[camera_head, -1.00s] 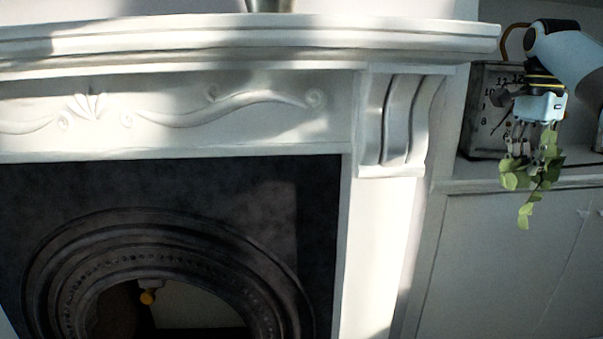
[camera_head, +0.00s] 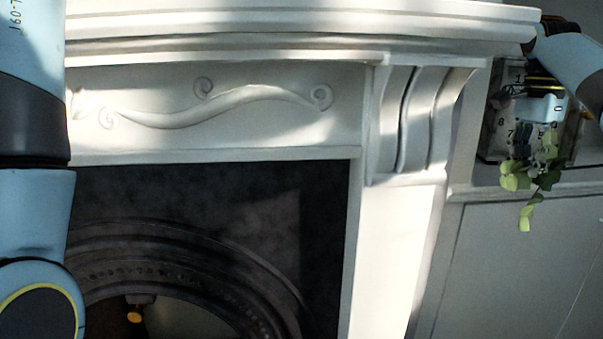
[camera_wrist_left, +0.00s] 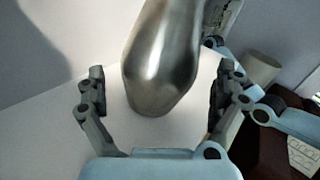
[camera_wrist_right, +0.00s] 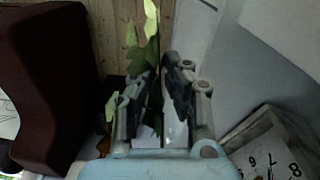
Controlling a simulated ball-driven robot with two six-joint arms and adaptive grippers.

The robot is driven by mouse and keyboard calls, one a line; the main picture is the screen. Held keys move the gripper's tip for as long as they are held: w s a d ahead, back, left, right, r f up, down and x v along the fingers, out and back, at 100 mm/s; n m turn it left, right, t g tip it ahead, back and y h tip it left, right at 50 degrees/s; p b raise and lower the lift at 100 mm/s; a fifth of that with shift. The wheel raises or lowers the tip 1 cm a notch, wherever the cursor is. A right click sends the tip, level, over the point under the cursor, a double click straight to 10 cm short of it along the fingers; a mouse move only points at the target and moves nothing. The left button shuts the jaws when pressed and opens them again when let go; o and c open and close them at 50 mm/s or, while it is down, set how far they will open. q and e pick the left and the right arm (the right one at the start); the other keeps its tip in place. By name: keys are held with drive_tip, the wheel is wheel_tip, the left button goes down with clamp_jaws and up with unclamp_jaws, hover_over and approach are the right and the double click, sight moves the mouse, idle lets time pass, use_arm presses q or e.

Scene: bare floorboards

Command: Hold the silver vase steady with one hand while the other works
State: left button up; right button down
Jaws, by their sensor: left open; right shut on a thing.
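The silver vase (camera_wrist_left: 163,60) stands upright on a white surface in the left wrist view, between the fingers of my left gripper (camera_wrist_left: 160,100). Those fingers are open, one on each side of the vase, with a gap on both sides. The vase and the left gripper are not in the head view. My right gripper (camera_head: 530,145) is at the right of the head view, shut on a green leafy sprig (camera_head: 530,180) that hangs down from it. In the right wrist view the sprig (camera_wrist_right: 143,45) sticks out past the closed fingers (camera_wrist_right: 158,95).
A white mantelpiece (camera_head: 300,45) over a dark fireplace (camera_head: 220,210) fills most of the head view. A square clock (camera_head: 497,130) stands on a ledge behind my right gripper. A dark red-brown block-shaped thing (camera_wrist_right: 55,85) is left of the right gripper in its wrist view.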

use_arm(q)
drive_tip(key=shift+b+x, duration=0.3)
drive_tip(key=shift+x, duration=1.3)
use_arm(e)
drive_tip(key=shift+f, duration=0.5)
use_arm(q)
drive_tip(key=shift+c, duration=0.3)
drive_tip(key=c, duration=1.5)
